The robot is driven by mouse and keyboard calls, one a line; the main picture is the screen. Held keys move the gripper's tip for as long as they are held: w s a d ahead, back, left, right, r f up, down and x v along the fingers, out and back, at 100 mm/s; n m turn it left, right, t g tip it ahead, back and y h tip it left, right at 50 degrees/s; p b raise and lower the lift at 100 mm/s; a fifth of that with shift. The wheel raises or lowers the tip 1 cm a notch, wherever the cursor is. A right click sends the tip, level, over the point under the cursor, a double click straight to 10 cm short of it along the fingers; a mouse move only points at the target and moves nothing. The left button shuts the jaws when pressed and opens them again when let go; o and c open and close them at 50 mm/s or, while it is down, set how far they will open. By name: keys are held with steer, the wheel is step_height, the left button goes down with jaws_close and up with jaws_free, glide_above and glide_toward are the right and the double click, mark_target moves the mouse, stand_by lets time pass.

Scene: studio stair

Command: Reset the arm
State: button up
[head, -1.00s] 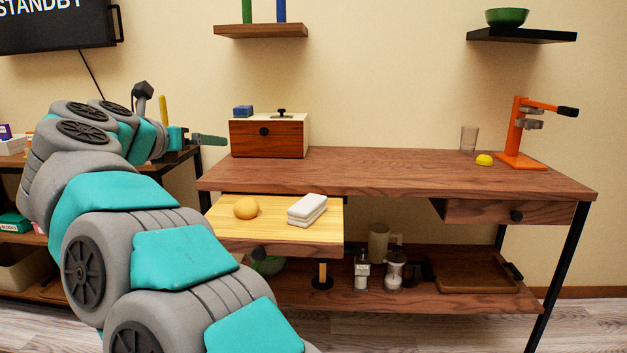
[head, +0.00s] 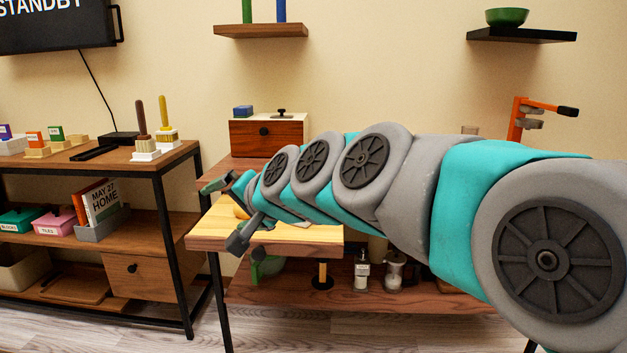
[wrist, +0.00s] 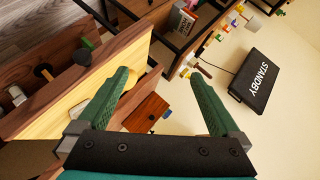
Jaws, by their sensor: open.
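My arm reaches in from the right edge of the head view and covers much of the benchtop.
A wooden box with a drawer (head: 268,138) stands on the benchtop (head: 235,165). An orange press (head: 519,120) is partly hidden behind my arm. At left, a shelf unit (head: 160,170) holds brushes, books and boxes. Some floor shows between the shelf unit and the bench.

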steer(key=s+d+f+n+g+h, duration=0.3)
steer(key=s+d+f+g+h, duration=0.15)
steer(key=s+d+f, duration=0.9)
steer(key=s+d+f+g+h, duration=0.2)
steer(key=s+d+f, duration=0.4)
steer(key=s, duration=0.3)
steer(key=s+d+f+g+h, duration=0.2)
steer(key=s+d+f+g, duration=0.2)
steer(key=s+d, duration=0.5)
step_height(320, 180, down, 3)
steer(key=shift+d+r, duration=0.1)
steer(key=shift+d, duration=0.15)
steer(key=shift+s, duration=0.1)
